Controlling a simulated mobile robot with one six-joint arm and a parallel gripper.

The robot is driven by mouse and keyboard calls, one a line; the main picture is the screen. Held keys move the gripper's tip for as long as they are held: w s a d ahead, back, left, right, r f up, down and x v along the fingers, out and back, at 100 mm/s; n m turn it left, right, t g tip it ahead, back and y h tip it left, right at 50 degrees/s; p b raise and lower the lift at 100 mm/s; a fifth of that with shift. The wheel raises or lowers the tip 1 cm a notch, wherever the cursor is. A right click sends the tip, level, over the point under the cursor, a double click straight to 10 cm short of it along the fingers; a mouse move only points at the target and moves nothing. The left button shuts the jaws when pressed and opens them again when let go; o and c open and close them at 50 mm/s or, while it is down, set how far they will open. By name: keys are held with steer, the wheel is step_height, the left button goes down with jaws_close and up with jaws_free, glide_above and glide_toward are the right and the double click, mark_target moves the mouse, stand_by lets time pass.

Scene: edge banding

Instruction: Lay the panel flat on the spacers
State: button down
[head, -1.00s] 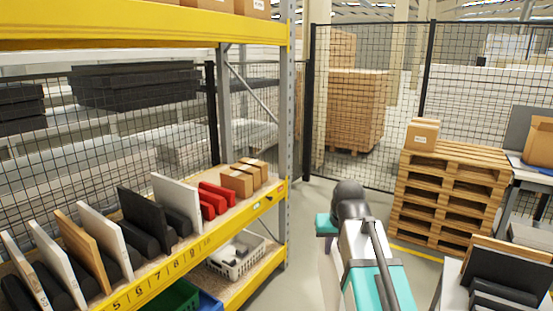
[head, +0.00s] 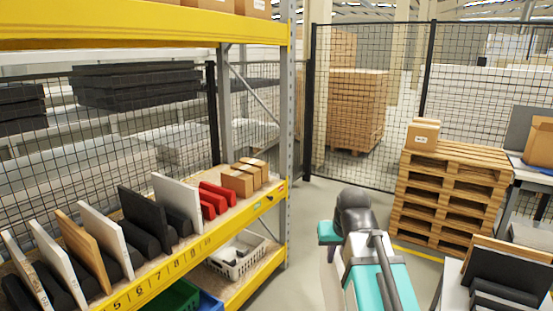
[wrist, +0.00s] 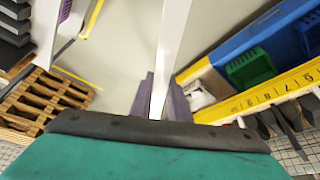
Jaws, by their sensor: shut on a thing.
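A white panel (wrist: 173,45) shows nearly edge-on in the wrist view, running from the jaws to the top of the picture. My gripper (wrist: 161,98) is shut on it, with a purple-grey finger on each side. In the head view my arm covers the jaws, and I cannot make out the held panel there. No spacers can be told for sure in either view.
A yellow numbered shelf (head: 128,293) on the left holds several upright panels between dark rests, red blocks (head: 214,198) and small cartons (head: 238,183). Stacked pallets (head: 447,198) stand at right. A table with dark boards (head: 510,268) is at lower right. Floor between is clear.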

stand_by(0.4)
steer(key=shift+s+f, duration=0.25)
steer(key=shift+f, duration=0.85)
steer(key=shift+s+f, duration=0.25)
steer(key=shift+f, duration=0.8)
steer(key=shift+s+f, duration=0.25)
steer(key=shift+f, duration=0.85)
steer(key=shift+r, duration=0.1)
steer(key=r, duration=0.2)
steer(key=w+r, duration=0.1)
steer(key=r, duration=0.2)
steer(key=shift+w, duration=0.2)
steer(key=shift+w+r, duration=0.1)
steer(key=shift+r, duration=0.6)
steer(key=shift+s, duration=0.2)
